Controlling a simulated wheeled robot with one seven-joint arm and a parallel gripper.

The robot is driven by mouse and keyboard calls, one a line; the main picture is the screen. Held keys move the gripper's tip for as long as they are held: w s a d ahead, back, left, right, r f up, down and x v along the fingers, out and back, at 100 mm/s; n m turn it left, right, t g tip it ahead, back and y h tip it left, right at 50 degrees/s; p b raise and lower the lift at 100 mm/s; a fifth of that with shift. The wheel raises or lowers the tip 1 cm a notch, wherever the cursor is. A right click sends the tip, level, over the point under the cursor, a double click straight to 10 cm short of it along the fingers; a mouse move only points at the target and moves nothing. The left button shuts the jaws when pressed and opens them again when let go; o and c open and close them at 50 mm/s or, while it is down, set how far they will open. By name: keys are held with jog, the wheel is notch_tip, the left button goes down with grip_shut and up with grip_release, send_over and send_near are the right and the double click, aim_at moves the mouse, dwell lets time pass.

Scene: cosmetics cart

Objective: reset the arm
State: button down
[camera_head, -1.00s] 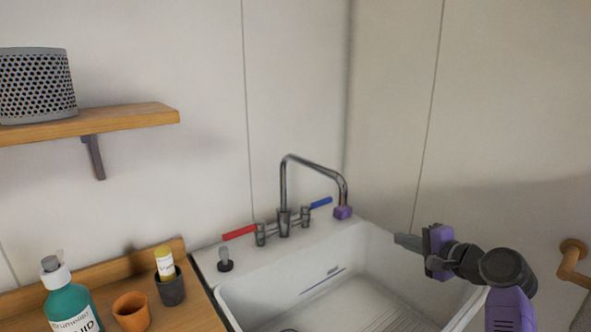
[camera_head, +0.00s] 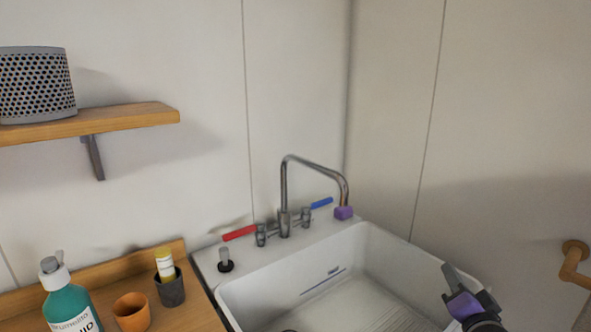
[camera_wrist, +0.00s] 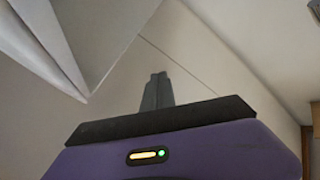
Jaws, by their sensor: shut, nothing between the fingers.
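My gripper (camera_head: 448,272) shows at the lower right of the head view, over the right rim of the white sink (camera_head: 268,283). Its dark fingers point up and to the left, and its purple body runs off the bottom edge. In the wrist view the fingers of my gripper (camera_wrist: 157,90) are together and point up, with nothing between them. The wall lies behind them. Most of my arm is out of the head view.
A faucet (camera_head: 284,190) with a red handle (camera_head: 240,232) and a blue handle (camera_head: 321,202) stands behind the sink. A teal bottle (camera_head: 70,308), an orange cup (camera_head: 131,312) and a dark cup (camera_head: 171,291) stand at left. A wooden bar (camera_head: 572,265) is at right.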

jog(key=s+a+f+n+g, duration=0.1)
jog(key=s+a+f+n, duration=0.1)
jog(key=s, duration=1.4)
jog(key=s+a+f+n+g+y, duration=0.1)
jog(key=s+a+f+n, duration=0.2)
jog(key=s, duration=1.4)
jog(key=s+a+f+n+g, duration=0.1)
jog(key=s+a+f+n, duration=0.2)
jog(key=s+a, duration=0.6)
jog(key=s+n, duration=0.1)
jog(key=s, duration=0.6)
jog(key=shift+s+y+p, duration=0.25)
jog(key=shift+y+p, duration=0.05)
jog(key=shift+y, duration=0.1)
